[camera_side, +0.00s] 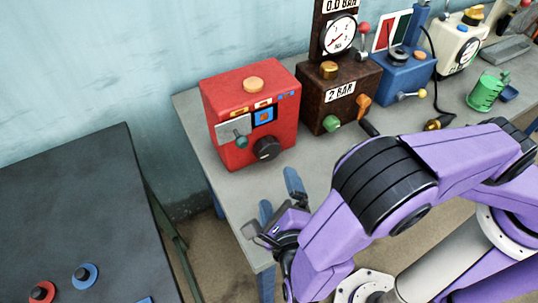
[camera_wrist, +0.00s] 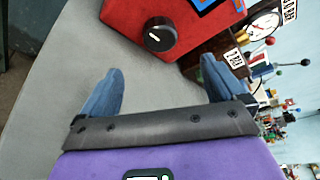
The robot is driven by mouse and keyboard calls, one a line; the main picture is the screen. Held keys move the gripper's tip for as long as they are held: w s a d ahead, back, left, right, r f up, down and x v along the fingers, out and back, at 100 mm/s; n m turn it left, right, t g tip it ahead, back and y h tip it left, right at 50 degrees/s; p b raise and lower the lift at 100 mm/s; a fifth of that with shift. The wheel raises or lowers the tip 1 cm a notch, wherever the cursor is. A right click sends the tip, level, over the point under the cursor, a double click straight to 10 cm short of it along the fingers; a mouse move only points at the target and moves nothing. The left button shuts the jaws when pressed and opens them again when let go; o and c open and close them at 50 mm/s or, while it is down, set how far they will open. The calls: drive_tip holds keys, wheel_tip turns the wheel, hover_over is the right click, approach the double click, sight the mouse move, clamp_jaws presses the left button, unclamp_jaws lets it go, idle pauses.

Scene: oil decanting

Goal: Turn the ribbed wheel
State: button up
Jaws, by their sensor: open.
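The red box (camera_side: 252,112) stands at the left end of the grey bench. A black round knob with a white mark, which looks like the ribbed wheel (camera_side: 267,148), sits low on its front. The wheel also shows in the wrist view (camera_wrist: 160,35), ahead of the fingers and between their lines. Its ribs are too small to make out clearly. My gripper (camera_side: 280,198) has blue fingers and is open and empty, in front of the box and apart from the wheel. In the wrist view the gripper (camera_wrist: 165,78) has a wide gap between its fingers.
On the red box are a green knob (camera_side: 241,141) and an orange top button (camera_side: 253,85). A brown box with a gauge (camera_side: 338,35) stands just right, with an orange lever (camera_side: 363,102). A dark table (camera_side: 80,200) with buttons lies left, across a gap.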

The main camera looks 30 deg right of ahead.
sight(268, 154)
drive_tip(key=x, duration=1.2)
drive_tip(key=shift+w+d, duration=0.1)
drive_tip(key=shift+w, duration=0.05)
drive_tip(key=c, duration=1)
